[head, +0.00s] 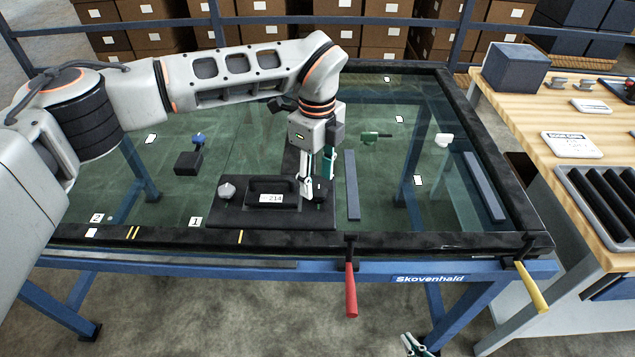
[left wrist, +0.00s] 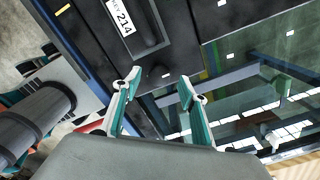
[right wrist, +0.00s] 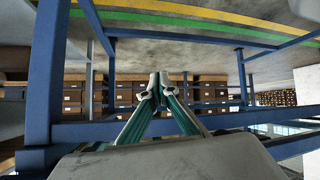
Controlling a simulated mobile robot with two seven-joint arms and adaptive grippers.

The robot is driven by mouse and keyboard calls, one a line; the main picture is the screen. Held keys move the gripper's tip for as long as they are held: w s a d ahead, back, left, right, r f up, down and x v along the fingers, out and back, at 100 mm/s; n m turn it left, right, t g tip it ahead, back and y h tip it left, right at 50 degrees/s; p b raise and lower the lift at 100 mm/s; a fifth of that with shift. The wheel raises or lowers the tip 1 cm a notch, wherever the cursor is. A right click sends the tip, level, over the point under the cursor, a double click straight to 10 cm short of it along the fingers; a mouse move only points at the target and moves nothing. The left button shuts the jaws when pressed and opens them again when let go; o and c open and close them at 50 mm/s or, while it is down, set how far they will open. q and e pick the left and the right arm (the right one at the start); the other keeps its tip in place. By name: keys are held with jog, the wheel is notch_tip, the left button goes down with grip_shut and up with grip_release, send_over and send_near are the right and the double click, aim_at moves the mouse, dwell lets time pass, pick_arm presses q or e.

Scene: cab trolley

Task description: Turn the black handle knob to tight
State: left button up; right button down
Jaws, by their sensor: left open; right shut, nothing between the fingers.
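A black plate (head: 225,213) lies on the glass-topped trolley, with a black handle block (head: 270,187) labelled 214 and a grey knob (head: 227,190) at its left. The handle block also shows at the top of the left wrist view (left wrist: 148,38). My left gripper (head: 318,190) is open and points down at that end, right of the handle block. Its fingers (left wrist: 157,90) hold nothing. My right gripper (head: 413,343) is shut and empty, low in front of the trolley; its tips (right wrist: 161,84) meet.
A red lever (head: 350,290) and a yellow lever (head: 529,288) stick out from the trolley's front edge. A dark block with a blue top (head: 188,160), a green piece (head: 375,137) and a white knob (head: 443,139) are farther back. A wooden bench (head: 540,105) stands at the right.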

pick_arm(q)
jog(key=shift+f, duration=1.1)
jog(key=c, duration=1)
jog(key=shift+c, duration=0.4)
pick_arm(e)
jog(key=shift+w+d+r, duration=0.1)
jog(key=shift+w+r, duration=0.2)
jog(key=shift+w, duration=0.3)
jog(key=shift+s, duration=0.1)
